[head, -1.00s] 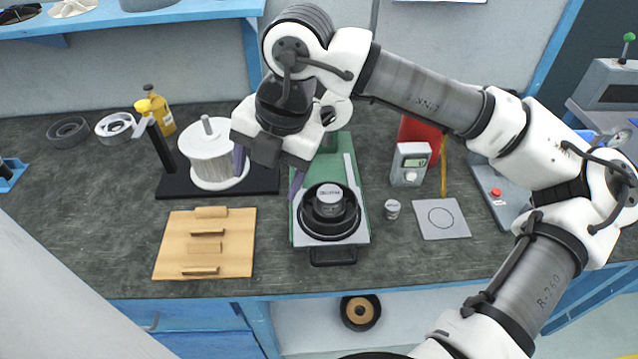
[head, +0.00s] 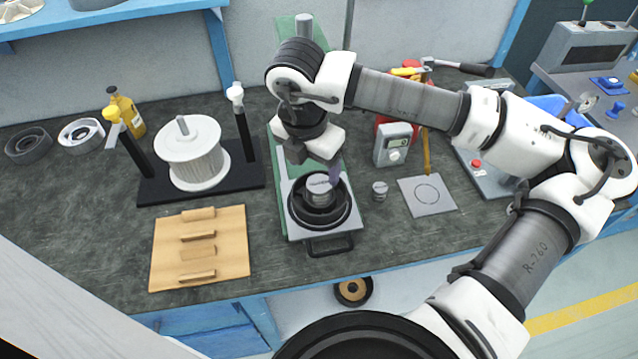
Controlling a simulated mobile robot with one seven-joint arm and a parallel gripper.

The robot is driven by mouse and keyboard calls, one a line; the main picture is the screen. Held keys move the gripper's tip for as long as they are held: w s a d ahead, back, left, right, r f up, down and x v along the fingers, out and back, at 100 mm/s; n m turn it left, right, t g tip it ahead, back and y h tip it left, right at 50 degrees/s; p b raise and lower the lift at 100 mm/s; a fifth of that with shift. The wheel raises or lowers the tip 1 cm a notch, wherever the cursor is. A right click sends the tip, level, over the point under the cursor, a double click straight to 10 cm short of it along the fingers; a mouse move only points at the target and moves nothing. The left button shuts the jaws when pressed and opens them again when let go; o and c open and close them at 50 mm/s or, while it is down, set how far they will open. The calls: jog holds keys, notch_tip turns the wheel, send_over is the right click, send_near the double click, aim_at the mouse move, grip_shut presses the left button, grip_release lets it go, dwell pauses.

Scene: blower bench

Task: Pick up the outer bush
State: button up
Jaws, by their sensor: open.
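A short grey metal cylinder with a labelled top (head: 319,187) sits in the middle of a wide black ring (head: 342,213) on a grey press plate. A smaller grey cylinder (head: 380,191) stands on the bench to the right of that plate. I cannot tell from the pictures which of these is the outer bush, as the labels are too small to read. My gripper (head: 318,166) is open, just above and behind the black ring, with one purple-grey finger showing close to the labelled cylinder. The other finger is hidden or hard to make out. Nothing shows between the fingers.
A white finned rotor (head: 192,155) stands on a black base with two posts at left. A wooden rack (head: 230,260) lies in front of it. A grey gauge box (head: 393,146) and a square plate with a circle (head: 426,195) are at right.

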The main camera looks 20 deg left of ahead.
aim_at(319, 183)
jog(key=shift+w+d+f+p, duration=0.1)
jog(key=shift+f+p, duration=0.3)
jog(key=shift+f, duration=0.55)
jog(key=shift+w+d+f+p, duration=0.15)
jog(key=shift+f+p, duration=0.3)
jog(key=shift+f, duration=0.55)
jog(key=shift+w+d+f+p, duration=0.1)
jog(key=shift+f+p, duration=0.3)
jog(key=shift+f, duration=0.55)
jog(key=c, duration=1.2)
jog(key=shift+r, duration=0.1)
